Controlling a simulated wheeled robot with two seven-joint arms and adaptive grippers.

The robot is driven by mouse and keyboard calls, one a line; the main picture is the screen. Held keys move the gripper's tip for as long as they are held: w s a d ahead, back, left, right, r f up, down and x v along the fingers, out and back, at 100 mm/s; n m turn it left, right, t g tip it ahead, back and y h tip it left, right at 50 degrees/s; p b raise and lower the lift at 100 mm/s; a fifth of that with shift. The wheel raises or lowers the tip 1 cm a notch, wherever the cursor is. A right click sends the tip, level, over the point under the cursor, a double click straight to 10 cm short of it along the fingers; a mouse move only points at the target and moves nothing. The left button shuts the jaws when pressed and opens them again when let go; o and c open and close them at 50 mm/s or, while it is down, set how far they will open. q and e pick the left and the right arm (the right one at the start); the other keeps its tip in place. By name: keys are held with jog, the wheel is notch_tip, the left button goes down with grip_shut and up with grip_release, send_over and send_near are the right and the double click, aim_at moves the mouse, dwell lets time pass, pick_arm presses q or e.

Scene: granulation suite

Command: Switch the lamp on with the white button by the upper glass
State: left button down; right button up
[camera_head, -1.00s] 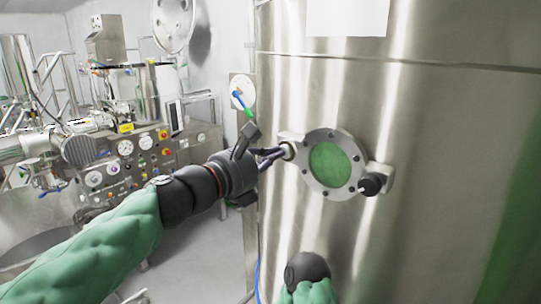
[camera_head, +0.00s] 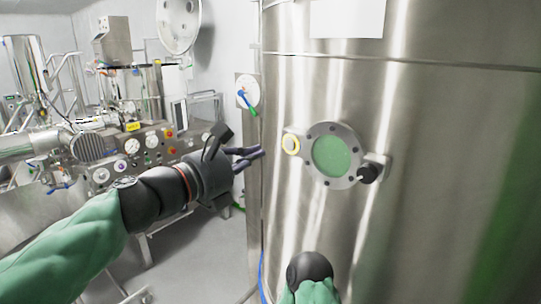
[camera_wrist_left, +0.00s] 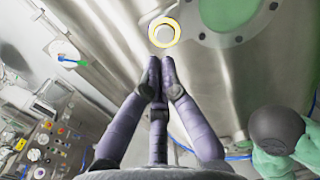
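The white button (camera_head: 291,144) sits on the steel vessel at the left of the round sight glass (camera_head: 331,156), with a yellow ring around it. In the left wrist view the button (camera_wrist_left: 163,32) shows clear, and its ring looks lit yellow. My left gripper (camera_head: 259,152) is left of the button and apart from it. In the left wrist view its purple fingers (camera_wrist_left: 155,70) have their tips together, with nothing between them, pointing towards the button. My right gripper is not in view; only a black joint and green sleeve of my other arm show below the glass.
A black knob (camera_head: 368,173) sits at the lower right of the glass. The tall steel vessel (camera_head: 440,130) fills the right side. A white disc with a blue-green handle (camera_head: 246,97) is behind my left gripper. Machinery with gauges (camera_head: 130,150) stands at the left.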

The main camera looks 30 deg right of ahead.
pick_arm(q)
jog(key=v, duration=0.3)
jog(key=b+v, duration=0.1)
jog(key=v, duration=0.1)
jog(key=shift+w+a+f, duration=0.1)
jog(key=shift+w+f, duration=0.3)
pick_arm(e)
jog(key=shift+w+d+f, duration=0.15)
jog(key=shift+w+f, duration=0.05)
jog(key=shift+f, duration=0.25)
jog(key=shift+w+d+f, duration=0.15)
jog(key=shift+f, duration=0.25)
pick_arm(q)
jog(key=shift+f, duration=0.1)
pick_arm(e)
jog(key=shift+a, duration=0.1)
